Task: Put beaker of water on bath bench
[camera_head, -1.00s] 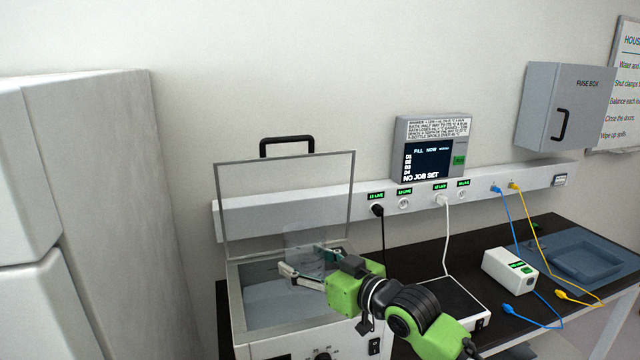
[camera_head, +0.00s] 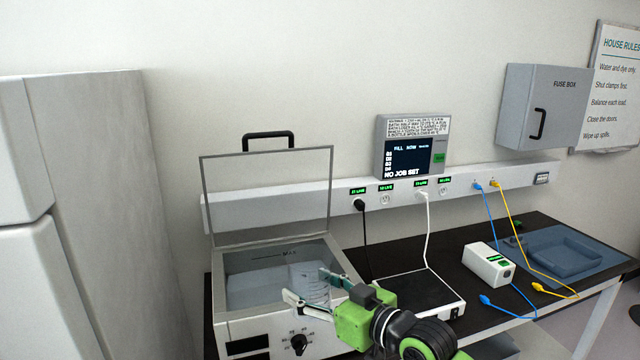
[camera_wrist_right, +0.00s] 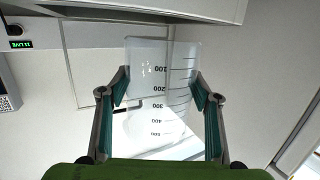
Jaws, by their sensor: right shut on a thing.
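A clear beaker (camera_head: 305,274) with a printed scale is between the fingers of my right gripper (camera_head: 308,286), which is shut on it. It also shows large in the right wrist view (camera_wrist_right: 160,85), where the two fingers grip its sides. That view looks upside down, with the scale numbers inverted. I cannot tell the water level in it. In the head view the beaker overlaps the right part of the water bath's open basin (camera_head: 245,258); the gap to the basin floor cannot be told. The black bench (camera_head: 480,262) lies to the right. My left gripper is out of view.
The bath's clear lid (camera_head: 268,200) stands raised behind it. A tall grey cabinet (camera_head: 110,200) stands left.

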